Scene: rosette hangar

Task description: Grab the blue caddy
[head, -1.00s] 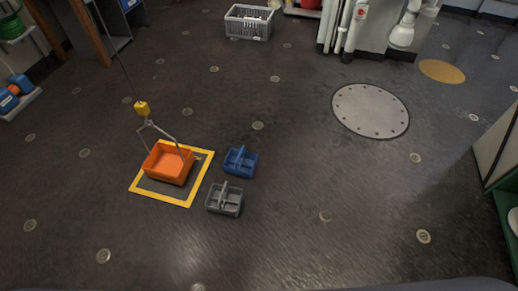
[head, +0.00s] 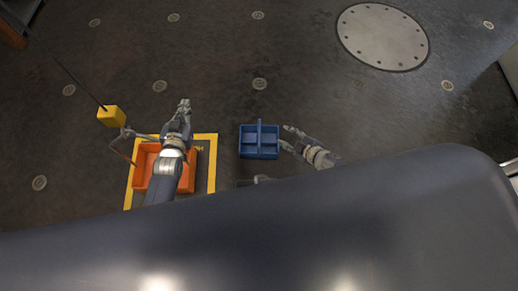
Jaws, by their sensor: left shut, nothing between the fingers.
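The blue caddy (head: 259,150) stands upright on the dark floor in the middle of the head view, its divided compartments and raised centre handle showing. My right gripper (head: 287,137) is just right of the caddy with its fingers spread open toward the caddy's side. I cannot tell whether a finger touches it. My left gripper (head: 184,103) is shut and empty, left of the caddy and above the far edge of the orange tray.
A round metal plate (head: 382,37) lies at upper right.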

